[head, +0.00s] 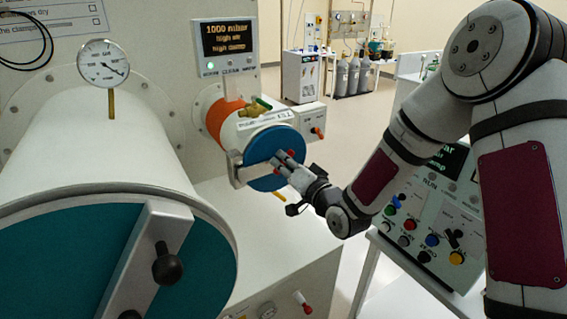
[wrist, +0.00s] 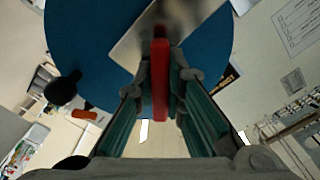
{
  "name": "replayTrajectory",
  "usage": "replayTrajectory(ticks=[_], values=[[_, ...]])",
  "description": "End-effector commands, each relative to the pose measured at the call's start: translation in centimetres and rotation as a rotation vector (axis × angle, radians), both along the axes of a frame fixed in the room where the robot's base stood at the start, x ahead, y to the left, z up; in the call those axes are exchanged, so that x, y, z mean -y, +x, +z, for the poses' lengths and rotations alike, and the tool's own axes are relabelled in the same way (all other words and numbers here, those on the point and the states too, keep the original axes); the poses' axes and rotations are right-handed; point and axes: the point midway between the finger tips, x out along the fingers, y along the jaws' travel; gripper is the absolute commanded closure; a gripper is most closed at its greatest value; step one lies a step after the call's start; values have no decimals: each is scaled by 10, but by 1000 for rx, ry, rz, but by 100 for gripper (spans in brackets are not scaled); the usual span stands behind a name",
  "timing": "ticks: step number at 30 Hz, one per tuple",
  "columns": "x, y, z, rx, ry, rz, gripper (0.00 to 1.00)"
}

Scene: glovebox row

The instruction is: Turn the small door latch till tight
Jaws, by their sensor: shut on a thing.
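The small round blue door (head: 262,147) closes the front end of the small white chamber. In the wrist view the blue door (wrist: 80,40) fills the upper part, with a pale metal bar (wrist: 130,48) across it. A red latch handle (wrist: 160,80) stands in front of the bar, roughly upright in that view. My gripper (head: 281,160) is at the face of the door, and its fingers (wrist: 163,72) are shut on the red latch, one on each side. The latch is mostly hidden by my fingers in the head view.
The large chamber's teal door (head: 70,270) with a black knob (head: 168,268) is at the near left. A dial gauge (head: 102,63) stands above it. A brass valve (head: 254,108) sits on the small chamber. A button panel (head: 425,215) stands at right behind my arm.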

Motion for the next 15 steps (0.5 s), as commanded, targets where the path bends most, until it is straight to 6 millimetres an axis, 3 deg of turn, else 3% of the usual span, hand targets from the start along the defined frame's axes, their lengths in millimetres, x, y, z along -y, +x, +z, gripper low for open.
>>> replayTrajectory(ticks=[5,6,9,15], values=[[0,0,-1,-3,1,-1,100],[0,0,-1,-3,0,-1,85],[0,0,-1,-3,0,-1,68],[0,0,-1,-2,0,0,68]])
